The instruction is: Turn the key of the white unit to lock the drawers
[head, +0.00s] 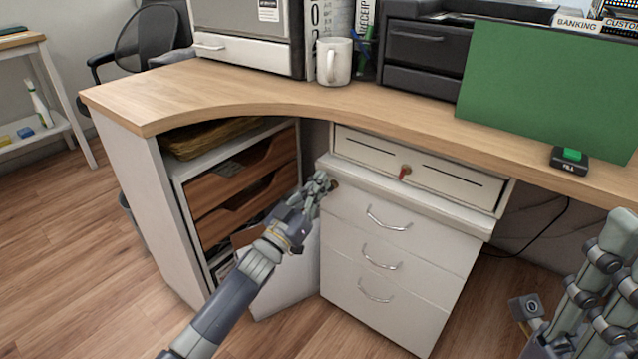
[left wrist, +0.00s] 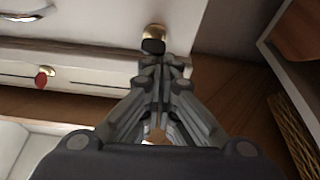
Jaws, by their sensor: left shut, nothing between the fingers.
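The white drawer unit (head: 385,258) stands under the counter, with three handled drawers, all closed. A brass lock with a dark key head (left wrist: 153,42) sits at its upper left corner; in the head view my fingers mostly cover it. My left gripper (head: 326,184) is shut and empty, its fingertips right at this key. In the left wrist view the shut fingertips (left wrist: 165,62) appear just below the key head; I cannot tell whether they touch.
A separate cream drawer (head: 448,178) above the unit has its own red-tagged key (head: 405,172). Wooden trays (head: 245,185) fill the shelf at left. The counter (head: 240,92) overhangs my left gripper. Open floor lies in front.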

